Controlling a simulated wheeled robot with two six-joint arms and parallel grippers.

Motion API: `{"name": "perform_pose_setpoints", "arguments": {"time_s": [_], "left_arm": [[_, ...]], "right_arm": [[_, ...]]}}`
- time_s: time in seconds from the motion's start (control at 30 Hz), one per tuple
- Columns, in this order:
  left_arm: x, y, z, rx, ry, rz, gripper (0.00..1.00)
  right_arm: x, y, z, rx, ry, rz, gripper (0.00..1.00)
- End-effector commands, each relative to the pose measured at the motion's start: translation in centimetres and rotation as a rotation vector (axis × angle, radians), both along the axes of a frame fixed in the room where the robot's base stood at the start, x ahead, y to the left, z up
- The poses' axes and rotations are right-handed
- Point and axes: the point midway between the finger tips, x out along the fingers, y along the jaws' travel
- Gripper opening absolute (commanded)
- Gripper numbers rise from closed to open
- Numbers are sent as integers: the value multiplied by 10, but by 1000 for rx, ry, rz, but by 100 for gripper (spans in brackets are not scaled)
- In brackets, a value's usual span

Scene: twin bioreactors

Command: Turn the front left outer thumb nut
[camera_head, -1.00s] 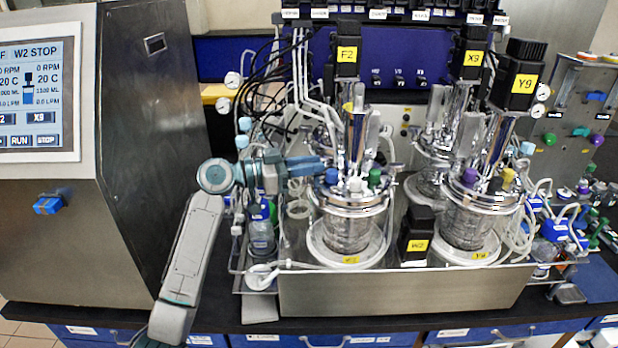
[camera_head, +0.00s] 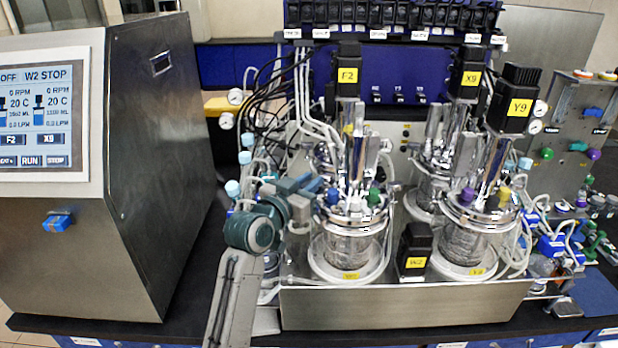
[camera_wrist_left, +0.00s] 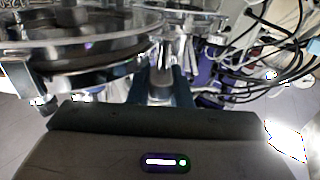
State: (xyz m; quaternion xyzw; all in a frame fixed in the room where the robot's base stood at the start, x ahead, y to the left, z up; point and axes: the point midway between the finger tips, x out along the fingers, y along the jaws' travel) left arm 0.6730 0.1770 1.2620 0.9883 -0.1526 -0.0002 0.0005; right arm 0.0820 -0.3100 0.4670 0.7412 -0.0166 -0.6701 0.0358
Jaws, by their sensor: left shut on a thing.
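The front left vessel (camera_head: 348,250) is a glass bioreactor with a shiny steel lid (camera_head: 352,212) and several coloured caps on top. My left gripper (camera_head: 316,187) is at the left edge of this lid, its arm coming from the lower left. In the left wrist view, the two blue-grey fingers (camera_wrist_left: 160,92) are closed around a small silver metal piece (camera_wrist_left: 160,75) beside the round lid rim (camera_wrist_left: 85,45). It appears to be the outer thumb nut, but the fingers hide most of it. My right gripper is not in view.
Tubes and black cables (camera_head: 265,100) hang behind and left of my gripper. A black box labelled W2 (camera_head: 414,250) stands between the vessels. The steel tray wall (camera_head: 400,306) runs in front. A control cabinet (camera_head: 165,150) stands left.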

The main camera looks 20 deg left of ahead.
Motion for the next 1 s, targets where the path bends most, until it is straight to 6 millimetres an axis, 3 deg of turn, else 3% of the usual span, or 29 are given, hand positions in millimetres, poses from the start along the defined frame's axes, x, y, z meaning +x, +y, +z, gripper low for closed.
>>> {"name": "perform_pose_setpoints", "arguments": {"time_s": [0.57, 0.6, 0.7, 1.0], "left_arm": [[0, 0, 1, 0, -4, 31, 0], [0, 0, 1, 0, -4, 31, 24], [0, 0, 1, 0, -3, 31, 40], [-2, 1, 0, 1, -2, 31, 40]], "right_arm": [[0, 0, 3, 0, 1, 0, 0], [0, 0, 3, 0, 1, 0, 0], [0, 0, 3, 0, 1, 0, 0], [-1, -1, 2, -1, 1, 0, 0]]}}
